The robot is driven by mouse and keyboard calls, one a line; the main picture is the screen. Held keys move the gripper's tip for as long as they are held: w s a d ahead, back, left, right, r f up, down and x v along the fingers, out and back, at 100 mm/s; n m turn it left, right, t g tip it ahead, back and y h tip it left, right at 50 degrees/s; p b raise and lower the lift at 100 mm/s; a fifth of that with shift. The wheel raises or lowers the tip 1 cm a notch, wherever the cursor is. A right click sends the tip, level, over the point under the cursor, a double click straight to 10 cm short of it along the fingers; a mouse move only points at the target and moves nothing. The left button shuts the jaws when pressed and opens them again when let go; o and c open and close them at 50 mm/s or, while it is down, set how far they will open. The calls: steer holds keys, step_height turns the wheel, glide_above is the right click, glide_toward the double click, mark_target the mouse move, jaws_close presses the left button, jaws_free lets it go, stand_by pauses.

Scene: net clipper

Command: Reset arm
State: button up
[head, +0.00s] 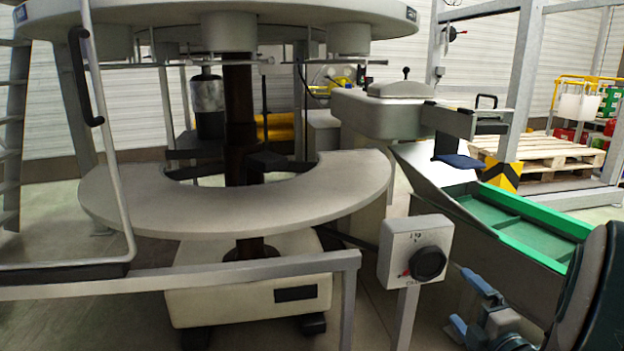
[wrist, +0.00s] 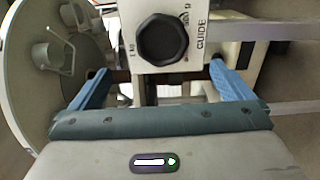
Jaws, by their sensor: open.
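My gripper (head: 467,304) is at the lower right of the head view, with two blue fingers spread apart. In the wrist view my gripper (wrist: 161,84) is open, with one finger at each side and nothing held between them. The white control box (head: 414,246) stands on a post, just left of my gripper in the head view. Its black knob (head: 429,263) faces my gripper and is apart from the fingers. In the wrist view the knob (wrist: 163,40) lies beyond the fingertips, roughly centred between them.
A grey rail (head: 250,262) runs left from near the box. Behind it is a large machine with a curved grey table (head: 230,208). A green-edged chute (head: 520,215) lies to the right, close behind my arm. A wooden pallet (head: 540,152) stands farther back.

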mark_target(429, 271)
steer(key=w+b, duration=0.1)
steer(key=w, duration=0.3)
steer(key=w+a, duration=0.1)
steer(key=w, duration=0.3)
steer(key=w+a+b, duration=0.1)
steer(key=w, duration=0.3)
steer(key=shift+f+b, duration=0.25)
steer(key=shift+b, duration=0.1)
steer(key=shift+w+r+m, duration=0.1)
steer(key=shift+w+m, duration=0.1)
steer(key=shift+m, duration=0.2)
steer(key=m, duration=0.5)
steer(key=shift+s, duration=0.15)
steer(key=m+p, duration=0.2)
steer(key=m, duration=0.2)
steer(key=shift+a, duration=0.1)
steer(key=m+p, duration=0.7)
steer(key=shift+a+f, duration=0.2)
steer(key=shift+a, duration=0.05)
steer(key=m+p, duration=0.2)
steer(key=shift+s+a+m, duration=0.1)
steer(key=shift+m, duration=0.2)
steer(key=shift+a+f+m+p, duration=0.1)
steer(key=shift+f+m+p, duration=0.1)
steer(key=shift+m+p, duration=0.75)
steer(key=shift+f, duration=0.1)
